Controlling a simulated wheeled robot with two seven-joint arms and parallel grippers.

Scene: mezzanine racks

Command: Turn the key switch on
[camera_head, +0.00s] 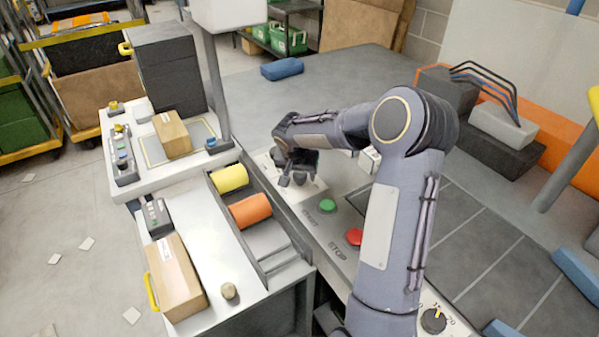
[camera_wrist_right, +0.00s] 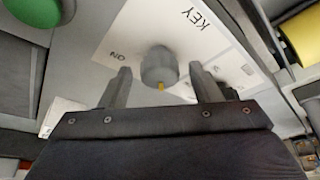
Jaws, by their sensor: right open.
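The key switch (camera_wrist_right: 158,66) is a grey round knob with a small yellow mark on its edge. It sits on a white plate (camera_wrist_right: 215,40) lettered KEY and ON in the right wrist view. My right gripper (camera_wrist_right: 160,70) is open, with one finger on each side of the knob in that view. I cannot tell whether the fingers touch it. In the head view my right gripper (camera_head: 294,178) is over the white plate (camera_head: 312,192) and largely hides the knob. My left gripper is not in view.
On the same panel are a green button (camera_head: 327,205), a red button (camera_head: 354,236) marked STOP and a dial (camera_head: 433,320). Yellow (camera_head: 229,178) and orange (camera_head: 250,209) rolls lie left of the panel. A cardboard box (camera_head: 174,277) stands on the front left bench.

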